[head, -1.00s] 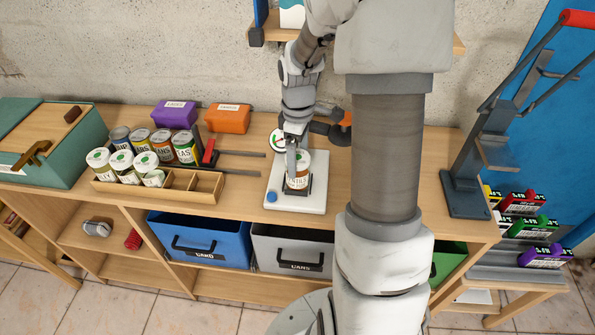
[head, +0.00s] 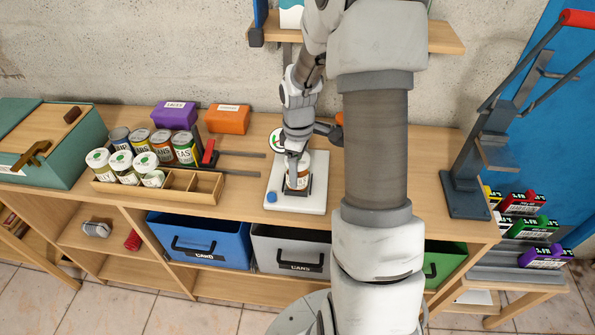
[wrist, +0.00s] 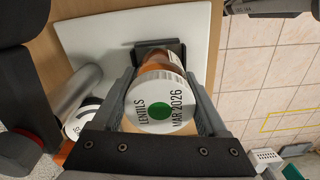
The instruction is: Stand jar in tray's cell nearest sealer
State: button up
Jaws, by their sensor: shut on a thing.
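The jar (head: 304,182) stands on a white base plate (head: 312,203) on the bench. In the wrist view the jar (wrist: 160,105) has an amber body and a white lid marked LENTILS MAR 2026 with a green dot. My gripper (head: 297,177) has come down over it; in the wrist view its fingers (wrist: 163,82) are shut on the jar's two sides. The wooden tray (head: 206,198) is left of the plate, with white-lidded jars in its left part and empty cells at its right end. I cannot tell for sure which thing is the sealer.
Several cans (head: 160,140), a purple box (head: 176,115) and an orange box (head: 229,119) stand behind. A lever press (head: 470,170) stands at the right.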

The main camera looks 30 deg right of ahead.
grip_shut()
jog(key=shift+r, duration=0.45)
jog(key=r, duration=0.3)
jog(key=shift+s+d+r, duration=0.15)
jog(key=shift+s+r, duration=0.1)
jog(key=shift+r, duration=0.1)
jog(key=s+d+r, duration=0.2)
jog(key=s+r, duration=0.4)
jog(key=s, duration=0.5)
jog(key=shift+r, duration=0.2)
